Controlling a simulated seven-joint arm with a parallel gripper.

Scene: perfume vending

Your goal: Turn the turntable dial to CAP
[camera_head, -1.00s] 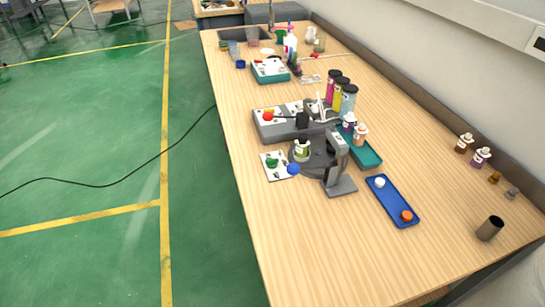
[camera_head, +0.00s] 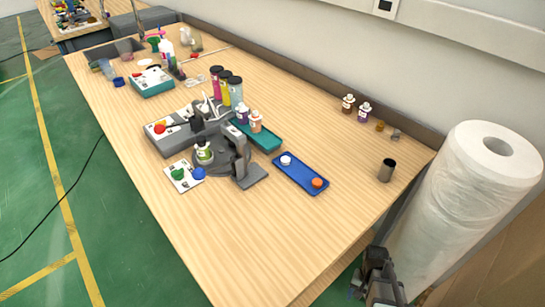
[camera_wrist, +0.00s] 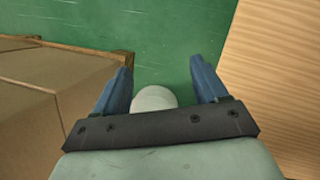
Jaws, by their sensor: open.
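The grey turntable (camera_head: 232,163) stands mid-table in the head view, with a small green-labelled bottle (camera_head: 204,153) on it. In front of it lies a white panel (camera_head: 184,184) with a green knob (camera_head: 177,174); a blue knob (camera_head: 198,173) sits between panel and turntable. I cannot tell which part is the dial, and no CAP marking is readable. My gripper (camera_wrist: 160,66) is open and empty, its blue fingers spread above the green floor beside the table edge. Part of my arm shows at the head view's bottom right, well away from the turntable.
A grey machine base (camera_head: 170,138) with a red button adjoins the turntable. A teal tray (camera_head: 262,138) and a blue tray (camera_head: 300,174) lie near it. A tall white roll (camera_head: 465,205) stands beside the table. The front of the table (camera_head: 265,240) is clear.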

